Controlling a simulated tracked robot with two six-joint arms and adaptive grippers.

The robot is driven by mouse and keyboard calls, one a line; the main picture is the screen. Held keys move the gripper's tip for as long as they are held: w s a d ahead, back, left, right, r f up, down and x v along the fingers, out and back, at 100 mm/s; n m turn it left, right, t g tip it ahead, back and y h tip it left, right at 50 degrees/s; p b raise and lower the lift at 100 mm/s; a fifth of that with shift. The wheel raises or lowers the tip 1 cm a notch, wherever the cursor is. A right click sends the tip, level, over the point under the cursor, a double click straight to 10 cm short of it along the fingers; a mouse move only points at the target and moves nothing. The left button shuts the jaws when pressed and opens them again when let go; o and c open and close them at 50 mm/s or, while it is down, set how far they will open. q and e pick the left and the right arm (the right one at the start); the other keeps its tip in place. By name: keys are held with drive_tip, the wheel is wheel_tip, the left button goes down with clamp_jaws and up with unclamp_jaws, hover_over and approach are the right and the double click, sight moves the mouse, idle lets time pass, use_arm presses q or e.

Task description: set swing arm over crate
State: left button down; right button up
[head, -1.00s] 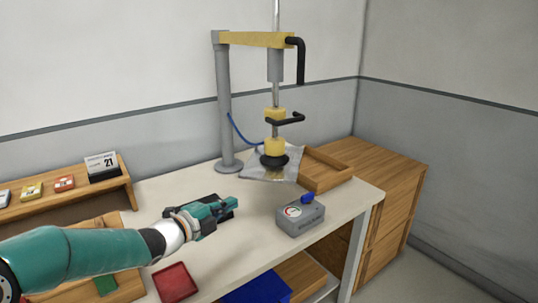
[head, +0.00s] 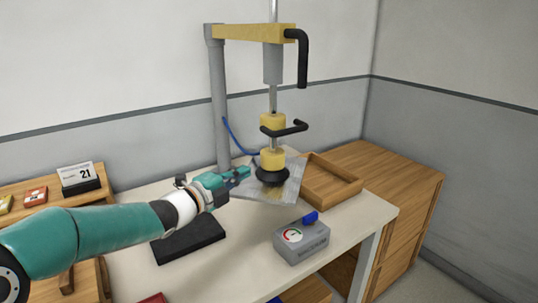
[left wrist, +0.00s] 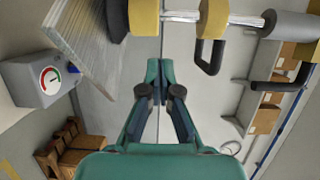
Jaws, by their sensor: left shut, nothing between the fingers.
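The swing arm (head: 255,33) is a yellow beam on a grey post (head: 219,100), with a black handle (head: 303,60) hanging at its outer end. Below it hangs a rod with yellow blocks, a second black handle (head: 285,129) and a black suction cup (head: 271,173). A shiny metal sheet (head: 283,191) is against the cup; it also shows in the left wrist view (left wrist: 85,45). The crate (head: 334,190), a shallow wooden tray, stands right of the sheet. My left gripper (head: 246,173) is shut and empty, close to the sheet's left side; contact is unclear. My right gripper is out of view.
A grey box with a gauge and blue lever (head: 301,242) stands at the table's front right. A black pad (head: 188,240) lies under my left arm. A wooden shelf with a calendar (head: 79,178) is at left. A wooden cabinet (head: 395,180) adjoins the table at right.

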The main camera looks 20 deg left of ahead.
sight(272, 153)
use_arm(q)
drive_tip(key=p+x, duration=0.1)
drive_tip(key=x, duration=0.2)
drive_tip(key=p+x, duration=0.1)
drive_tip(key=x, duration=0.3)
drive_tip(key=a+p+x, duration=0.1)
drive_tip(key=p+x, duration=0.1)
drive_tip(key=x, duration=0.1)
drive_tip(key=shift+w, duration=0.55)
drive_tip(key=shift+w+d+f, duration=0.15)
drive_tip(key=shift+w, duration=0.25)
drive_tip(key=shift+s, duration=0.1)
